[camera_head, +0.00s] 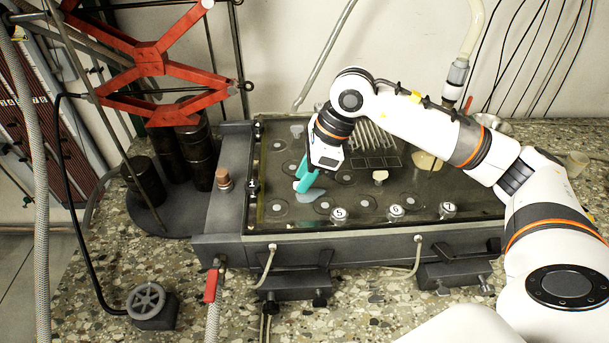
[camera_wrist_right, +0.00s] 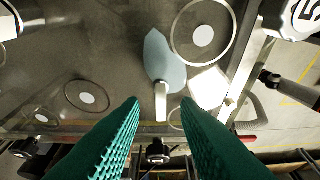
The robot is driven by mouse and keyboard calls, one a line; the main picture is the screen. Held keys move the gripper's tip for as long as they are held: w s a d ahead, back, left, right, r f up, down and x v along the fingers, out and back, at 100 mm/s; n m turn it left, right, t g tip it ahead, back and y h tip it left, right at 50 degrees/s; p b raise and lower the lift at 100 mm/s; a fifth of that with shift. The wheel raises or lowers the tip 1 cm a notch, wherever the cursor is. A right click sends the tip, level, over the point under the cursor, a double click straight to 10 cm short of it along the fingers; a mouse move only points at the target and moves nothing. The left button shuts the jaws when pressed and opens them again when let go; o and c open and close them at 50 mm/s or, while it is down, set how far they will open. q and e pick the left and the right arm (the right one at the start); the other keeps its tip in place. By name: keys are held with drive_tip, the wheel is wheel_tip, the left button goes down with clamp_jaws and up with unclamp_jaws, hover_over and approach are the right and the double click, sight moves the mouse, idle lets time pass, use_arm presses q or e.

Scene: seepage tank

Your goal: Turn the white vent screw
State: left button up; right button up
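My right gripper (camera_head: 302,184) reaches down over the dark tank top, its two teal fingers pointing at the lid. In the right wrist view my right gripper (camera_wrist_right: 160,101) has its fingertips apart, with a gap between them. A small, slim white piece (camera_wrist_right: 160,100) shows in that gap and may be the white vent screw; I cannot tell whether the fingers touch it. A pale grey-blue, pointed patch (camera_wrist_right: 165,62) lies behind it, and the patch also shows by the fingertips in the head view (camera_head: 312,196). My left gripper is not in view.
The tank's lid (camera_head: 300,222) carries flat discs and white numbered caps, among them cap 5 (camera_head: 339,214), cap 6 (camera_head: 396,211) and cap 7 (camera_head: 448,209). A cream knob (camera_head: 380,176) stands right of the gripper. A red lifting frame (camera_head: 150,60) stands at left.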

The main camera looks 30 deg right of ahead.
drive_tip(key=b+v, duration=0.1)
drive_tip(key=v, duration=1)
drive_tip(key=shift+r, duration=0.2)
